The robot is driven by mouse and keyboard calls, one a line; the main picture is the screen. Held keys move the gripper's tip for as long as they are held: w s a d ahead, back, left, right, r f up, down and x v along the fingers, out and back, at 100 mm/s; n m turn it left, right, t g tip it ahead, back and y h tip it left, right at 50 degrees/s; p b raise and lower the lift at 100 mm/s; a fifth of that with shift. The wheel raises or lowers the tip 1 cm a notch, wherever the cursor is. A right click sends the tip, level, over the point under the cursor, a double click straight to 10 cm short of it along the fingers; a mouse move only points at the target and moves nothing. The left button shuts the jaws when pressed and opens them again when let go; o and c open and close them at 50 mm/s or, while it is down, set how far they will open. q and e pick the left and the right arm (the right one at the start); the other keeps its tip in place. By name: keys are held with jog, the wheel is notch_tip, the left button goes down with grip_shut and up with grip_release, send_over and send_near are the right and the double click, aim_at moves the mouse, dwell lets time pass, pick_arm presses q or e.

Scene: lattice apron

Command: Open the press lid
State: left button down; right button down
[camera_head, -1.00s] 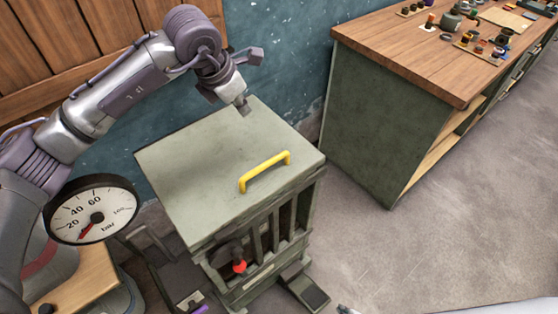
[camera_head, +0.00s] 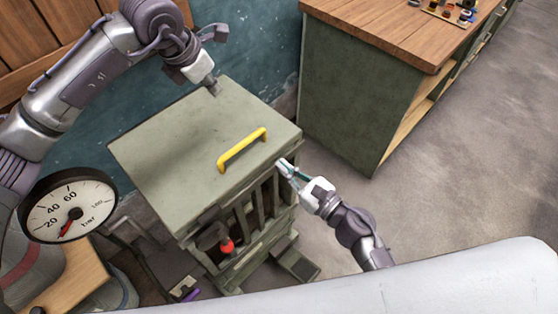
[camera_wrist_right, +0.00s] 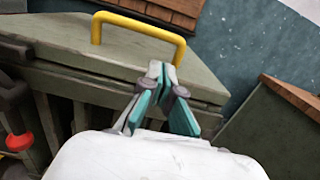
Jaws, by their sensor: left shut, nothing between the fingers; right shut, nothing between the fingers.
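The press is a grey-green slatted box with a flat lid (camera_head: 170,150), which lies shut on top. A yellow bar handle (camera_head: 242,149) stands on the lid near its front edge; it also shows in the right wrist view (camera_wrist_right: 140,27). My left gripper (camera_head: 215,91) is shut and empty above the lid's far edge. My right gripper (camera_head: 283,165) is shut and empty beside the lid's front right edge, to the right of the handle and apart from it. In the right wrist view its fingertips (camera_wrist_right: 161,68) are together, below the handle's right end.
A red-knobbed lever (camera_head: 227,245) sits on the press front. A pressure gauge (camera_head: 68,206) is at left. A wood-topped green workbench (camera_head: 350,95) stands at right, with small items on top. Floor between press and workbench is clear.

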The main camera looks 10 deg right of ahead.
aim_at(262, 153)
jog(key=x, duration=0.8)
jog(key=shift+w+a, duration=0.15)
jog(key=shift+w, duration=0.05)
pick_arm(q)
jog(key=shift+w, duration=0.1)
pick_arm(e)
jog(key=shift+w+r, duration=0.2)
jog(key=shift+r, duration=0.85)
jog(key=shift+a, duration=0.1)
pick_arm(q)
jog(key=c, duration=1.1)
grip_release()
jog(key=shift+c, duration=0.2)
